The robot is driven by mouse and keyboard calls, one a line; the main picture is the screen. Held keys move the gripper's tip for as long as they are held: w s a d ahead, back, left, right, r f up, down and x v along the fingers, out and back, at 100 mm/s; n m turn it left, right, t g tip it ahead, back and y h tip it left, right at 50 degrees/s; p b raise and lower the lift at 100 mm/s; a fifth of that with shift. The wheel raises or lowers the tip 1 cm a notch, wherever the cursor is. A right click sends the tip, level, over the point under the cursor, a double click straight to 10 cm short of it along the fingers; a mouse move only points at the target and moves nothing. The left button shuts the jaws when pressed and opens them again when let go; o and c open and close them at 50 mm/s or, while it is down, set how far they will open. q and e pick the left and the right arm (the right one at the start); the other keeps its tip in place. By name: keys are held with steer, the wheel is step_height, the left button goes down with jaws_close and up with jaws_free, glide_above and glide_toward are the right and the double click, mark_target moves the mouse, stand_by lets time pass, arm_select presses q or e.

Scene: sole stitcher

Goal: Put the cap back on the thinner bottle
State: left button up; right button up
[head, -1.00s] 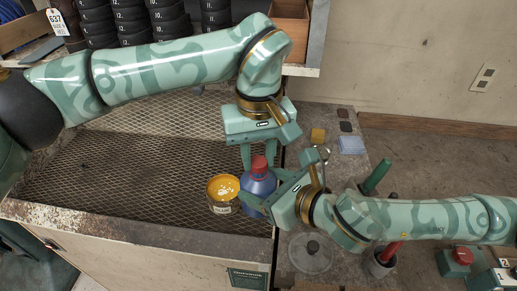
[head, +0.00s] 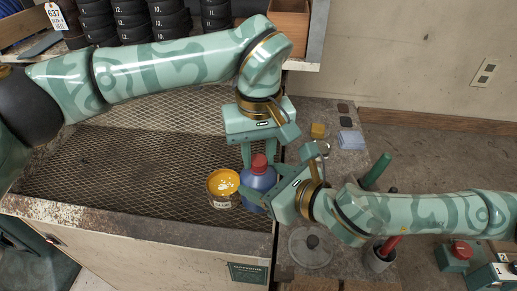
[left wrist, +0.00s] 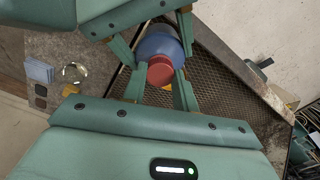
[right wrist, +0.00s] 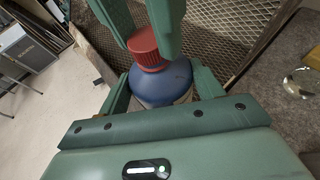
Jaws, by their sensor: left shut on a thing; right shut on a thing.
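The blue bottle (head: 258,182) stands at the right edge of the mesh bench top, beside an open can. Its red cap (head: 260,161) is at the bottle's mouth, also in the right wrist view (right wrist: 145,46). I cannot tell whether it is seated or just above the neck. My left gripper (head: 262,163) comes from above and behind, its fingers shut on the cap (left wrist: 160,72). My right gripper (head: 252,196) comes from the right, its fingers shut around the bottle's body (right wrist: 163,82). The fingers hide parts of cap and bottle.
The open can (head: 222,189) with orange-yellow contents stands close left of the bottle. A clear lid with a dark knob (head: 312,242), a blue pad (head: 350,142), a yellow block (head: 318,130) and a cup (head: 380,256) lie on the right-hand surface. The mesh left of the can is free.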

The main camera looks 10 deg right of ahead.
steer(key=c, duration=0.5)
arm_select(q)
steer(key=m, duration=0.3)
steer(key=shift+w+m, duration=0.1)
steer(key=shift+m, duration=0.3)
steer(key=m, duration=0.6)
steer(key=o, duration=0.9)
steer(key=shift+c, duration=0.2)
